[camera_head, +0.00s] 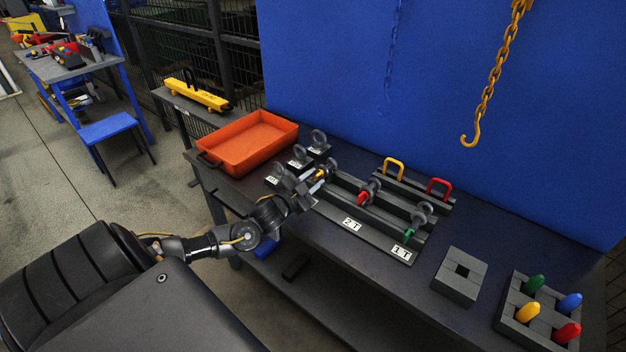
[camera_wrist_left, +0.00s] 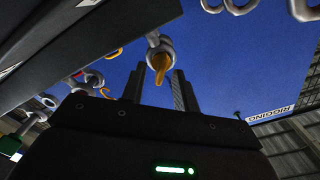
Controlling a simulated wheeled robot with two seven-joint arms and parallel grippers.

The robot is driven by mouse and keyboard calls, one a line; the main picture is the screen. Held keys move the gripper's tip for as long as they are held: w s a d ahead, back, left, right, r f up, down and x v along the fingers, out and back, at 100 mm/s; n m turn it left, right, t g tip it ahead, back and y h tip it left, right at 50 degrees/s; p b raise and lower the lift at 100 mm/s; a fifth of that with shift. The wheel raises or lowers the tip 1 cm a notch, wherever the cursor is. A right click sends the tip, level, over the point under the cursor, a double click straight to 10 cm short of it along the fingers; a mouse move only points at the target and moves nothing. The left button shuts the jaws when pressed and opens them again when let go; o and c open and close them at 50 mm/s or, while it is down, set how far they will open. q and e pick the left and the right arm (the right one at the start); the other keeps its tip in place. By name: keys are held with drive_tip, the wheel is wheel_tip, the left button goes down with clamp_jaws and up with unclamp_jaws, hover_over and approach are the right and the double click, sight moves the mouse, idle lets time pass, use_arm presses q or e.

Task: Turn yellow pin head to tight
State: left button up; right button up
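The yellow pin head (camera_head: 320,174) belongs to a grey shackle at the left end of the dark fixture rack (camera_head: 375,236). In the left wrist view the yellow pin head (camera_wrist_left: 160,64) points down from its shackle (camera_wrist_left: 159,44). My left gripper (camera_head: 313,186) is right at the yellow pin in the head view, partly covering it. In the left wrist view its two fingers (camera_wrist_left: 160,84) stand apart, with the pin head showing in the gap between them. I see no clear contact. My right gripper is in neither view.
Shackles with a red pin (camera_head: 363,198) and a green pin (camera_head: 409,234) sit along the rack. Loose shackles on blocks and an orange tray (camera_head: 250,141) lie beyond my gripper. A grey block (camera_head: 460,276) and a colored peg holder (camera_head: 541,310) stand right. A chain hook (camera_head: 472,139) hangs above.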

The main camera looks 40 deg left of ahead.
use_arm(q)
drive_tip(key=shift+c, duration=1)
drive_tip(key=shift+d, duration=0.1)
clamp_jaws()
